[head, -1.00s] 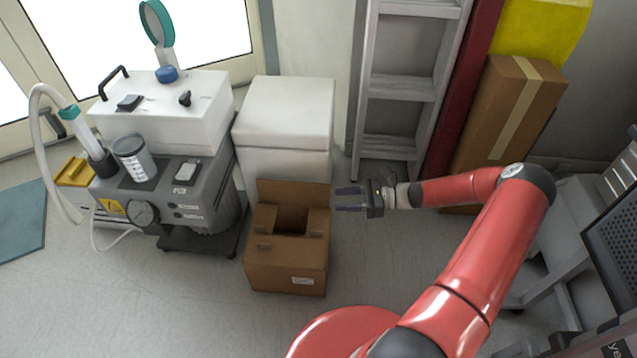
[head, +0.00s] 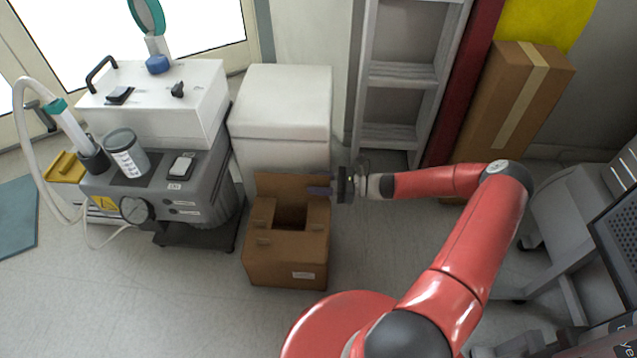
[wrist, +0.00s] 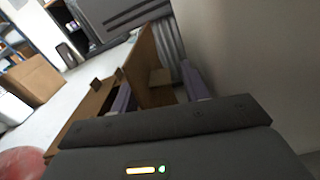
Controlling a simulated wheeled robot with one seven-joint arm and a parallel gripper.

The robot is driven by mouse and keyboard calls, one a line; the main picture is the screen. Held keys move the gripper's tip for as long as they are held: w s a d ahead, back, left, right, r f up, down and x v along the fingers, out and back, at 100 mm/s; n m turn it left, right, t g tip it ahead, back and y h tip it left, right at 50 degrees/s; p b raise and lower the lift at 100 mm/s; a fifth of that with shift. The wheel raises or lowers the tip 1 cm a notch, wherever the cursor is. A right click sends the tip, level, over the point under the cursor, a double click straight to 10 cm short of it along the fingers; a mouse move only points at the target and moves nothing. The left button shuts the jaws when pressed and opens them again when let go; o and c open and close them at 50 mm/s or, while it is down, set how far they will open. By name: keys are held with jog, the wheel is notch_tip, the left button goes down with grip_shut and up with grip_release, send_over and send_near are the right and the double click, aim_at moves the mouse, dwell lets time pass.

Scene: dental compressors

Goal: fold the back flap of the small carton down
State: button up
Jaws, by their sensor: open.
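The small brown carton (head: 286,262) stands on the floor with its top open. Its back flap (head: 283,184) stands up at the rear edge, close to the white box behind. The side flaps and front flap look folded down. My gripper (head: 318,191) is open at the flap's right end, reaching in from the right. In the wrist view the upright back flap (wrist: 146,62) shows between the two spread fingers of my gripper (wrist: 157,90). I cannot tell whether a finger touches it.
A white box (head: 280,110) stands right behind the carton. A grey compressor unit (head: 165,190) stands to the left. A ladder (head: 395,75) and a tall carton (head: 515,105) lean at the back right.

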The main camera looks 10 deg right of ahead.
aim_at(317, 209)
grip_shut()
jog(key=shift+s+r+n, duration=0.1)
jog(key=shift+r+n, duration=0.05)
jog(key=shift+n, duration=0.25)
dwell(0.6)
jog(key=n, duration=0.1)
jog(key=s+n+p, duration=0.1)
jog(key=shift+s+a+r+n, duration=0.1)
jog(key=shift+a+r+n, duration=0.1)
jog(key=shift+n, duration=0.2)
jog(key=n, duration=0.1)
jog(key=s+n, duration=0.1)
jog(key=n, duration=0.1)
jog(key=shift+s+a+n, duration=0.2)
jog(key=shift+a+n, duration=0.05)
jog(key=shift+n, duration=0.05)
jog(key=n, duration=0.1)
jog(key=s+n, duration=0.1)
jog(key=n, duration=0.1)
jog(key=shift+s+a+f+n, duration=0.2)
jog(key=shift+f+n, duration=0.1)
jog(key=shift+f, duration=0.05)
jog(key=shift+s+a+f+n, duration=0.15)
jog(key=shift+s+f+n, duration=0.2)
jog(key=shift+n, duration=0.7)
jog(key=shift+s+a+f+n, duration=0.1)
jog(key=shift+s+f+n, duration=0.15)
jog(key=shift+n, duration=0.8)
jog(key=shift+s, duration=0.1)
